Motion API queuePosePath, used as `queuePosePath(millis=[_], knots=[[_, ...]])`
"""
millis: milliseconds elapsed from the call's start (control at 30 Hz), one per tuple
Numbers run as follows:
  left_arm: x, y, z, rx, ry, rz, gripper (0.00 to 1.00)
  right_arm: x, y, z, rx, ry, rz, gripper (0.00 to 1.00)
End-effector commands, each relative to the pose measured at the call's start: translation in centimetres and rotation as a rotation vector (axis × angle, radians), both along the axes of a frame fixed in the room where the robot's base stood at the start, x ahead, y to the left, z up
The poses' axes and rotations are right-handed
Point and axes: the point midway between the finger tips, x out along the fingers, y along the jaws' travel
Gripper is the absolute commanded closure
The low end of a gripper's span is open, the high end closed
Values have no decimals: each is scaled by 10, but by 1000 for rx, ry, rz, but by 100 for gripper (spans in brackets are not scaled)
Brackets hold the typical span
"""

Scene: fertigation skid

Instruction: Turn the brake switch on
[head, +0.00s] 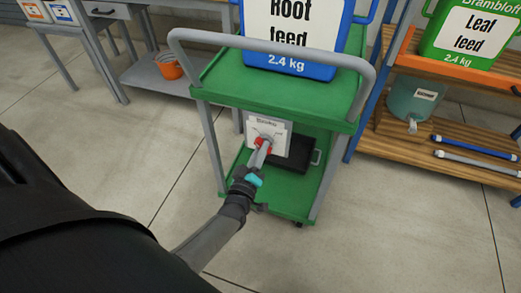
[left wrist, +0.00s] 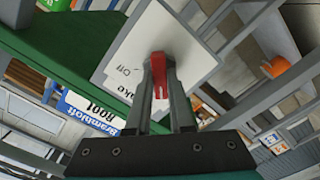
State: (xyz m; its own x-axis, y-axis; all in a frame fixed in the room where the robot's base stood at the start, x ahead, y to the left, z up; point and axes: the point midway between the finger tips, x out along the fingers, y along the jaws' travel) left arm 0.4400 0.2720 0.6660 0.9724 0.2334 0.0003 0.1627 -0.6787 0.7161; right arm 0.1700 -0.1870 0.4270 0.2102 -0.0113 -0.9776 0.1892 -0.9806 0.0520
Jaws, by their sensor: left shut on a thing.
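The brake switch is a white plate (head: 281,128) with a red handle (head: 265,142), mounted on the green cart below its top shelf. In the left wrist view the plate (left wrist: 196,52) carries the word "Off" and part of "Brake", and the red handle (left wrist: 161,66) sits between my fingers. My left gripper (head: 262,150) is shut on the red handle; it also shows in the left wrist view (left wrist: 160,75). The fingers hide part of the handle, and I cannot tell its exact setting. My right gripper is not in view.
The green cart (head: 335,112) has a grey push bar (head: 275,46) above the switch and a blue "Root feed" container (head: 300,30) on top. A black tray (head: 300,158) lies on its lower shelf. A rack with tubes (head: 470,160) stands right. Floor at left is clear.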

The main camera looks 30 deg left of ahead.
Motion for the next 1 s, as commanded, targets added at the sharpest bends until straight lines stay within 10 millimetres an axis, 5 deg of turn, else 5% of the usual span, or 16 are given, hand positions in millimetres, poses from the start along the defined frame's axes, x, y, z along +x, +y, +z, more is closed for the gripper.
queuePosePath(millis=[300,333,600,1000], knots=[[0,0,-1,-6,1,1,100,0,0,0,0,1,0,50],[0,0,-1,-6,1,1,78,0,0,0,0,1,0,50],[0,0,0,-4,0,0,50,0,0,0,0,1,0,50],[-10,-2,0,-2,2,1,50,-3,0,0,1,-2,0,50]])
